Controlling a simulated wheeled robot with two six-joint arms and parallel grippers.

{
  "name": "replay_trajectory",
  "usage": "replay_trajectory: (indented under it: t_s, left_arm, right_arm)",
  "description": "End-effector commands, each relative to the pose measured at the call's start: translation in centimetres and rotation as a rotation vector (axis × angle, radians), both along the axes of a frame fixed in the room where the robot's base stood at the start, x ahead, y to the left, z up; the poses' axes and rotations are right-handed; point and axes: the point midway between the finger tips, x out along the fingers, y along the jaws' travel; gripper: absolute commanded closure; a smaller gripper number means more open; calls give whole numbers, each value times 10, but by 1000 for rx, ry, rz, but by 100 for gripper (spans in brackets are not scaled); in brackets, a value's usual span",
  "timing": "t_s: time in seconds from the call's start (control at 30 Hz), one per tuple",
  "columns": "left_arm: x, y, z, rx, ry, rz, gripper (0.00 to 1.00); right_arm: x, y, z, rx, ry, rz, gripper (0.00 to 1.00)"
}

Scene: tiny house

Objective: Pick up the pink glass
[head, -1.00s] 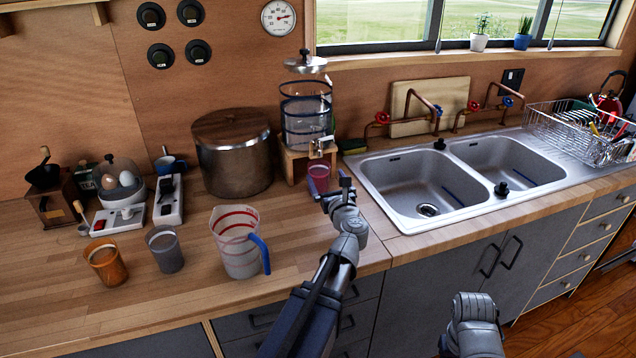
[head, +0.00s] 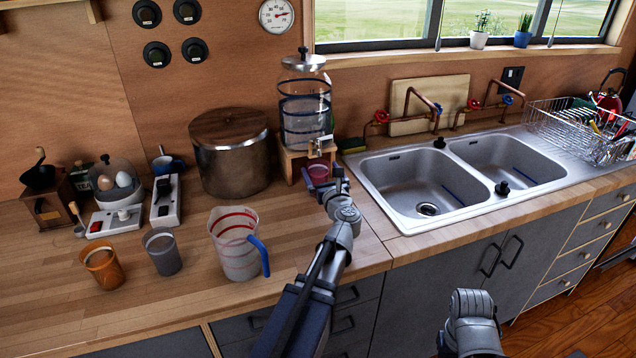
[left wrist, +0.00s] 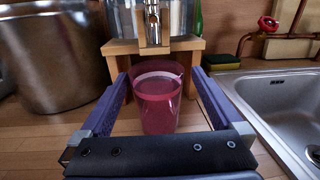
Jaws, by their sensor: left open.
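The pink glass (head: 318,174) stands upright on the wooden counter, just in front of the small wooden stand under the glass dispenser. In the left wrist view the pink glass (left wrist: 157,98) sits between the two open fingers, with a gap on each side. My left gripper (head: 322,180) is open around the glass and partly hides it in the head view. In the left wrist view the left gripper (left wrist: 157,95) has its fingers pointing toward the stand. My right arm shows at the lower right in the head view, but its fingers cannot be made out.
The dispenser (head: 303,110) on its wooden stand (head: 290,162) is right behind the glass. A steel pot (head: 232,165) is to the left, the sink (head: 425,190) to the right. A measuring jug (head: 236,255), a grey cup (head: 163,252) and an orange cup (head: 104,266) stand on the counter.

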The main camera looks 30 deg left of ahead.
Motion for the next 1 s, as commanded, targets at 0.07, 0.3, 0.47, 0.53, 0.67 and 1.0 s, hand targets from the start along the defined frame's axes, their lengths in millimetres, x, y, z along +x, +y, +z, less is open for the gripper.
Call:
replay_trajectory:
  t_s: [0.07,0.3,0.47,0.53,0.67,1.0]
  left_arm:
    - [4,5,-1,0,0,2,0]
    - [27,31,-4,0,0,2,0]
    - [34,39,-4,0,0,0,0]
    - [33,39,-4,0,0,0,0]
    - [33,38,-4,0,0,0,3]
    - [33,38,-4,0,0,0,42]
  right_arm:
    - [0,0,-1,0,0,0,57]
    - [0,0,-4,0,0,0,57]
    - [0,0,-4,0,0,0,57]
    - [0,0,-4,0,0,0,57]
    - [0,0,-4,0,0,0,57]
    - [0,0,-4,0,0,0,57]
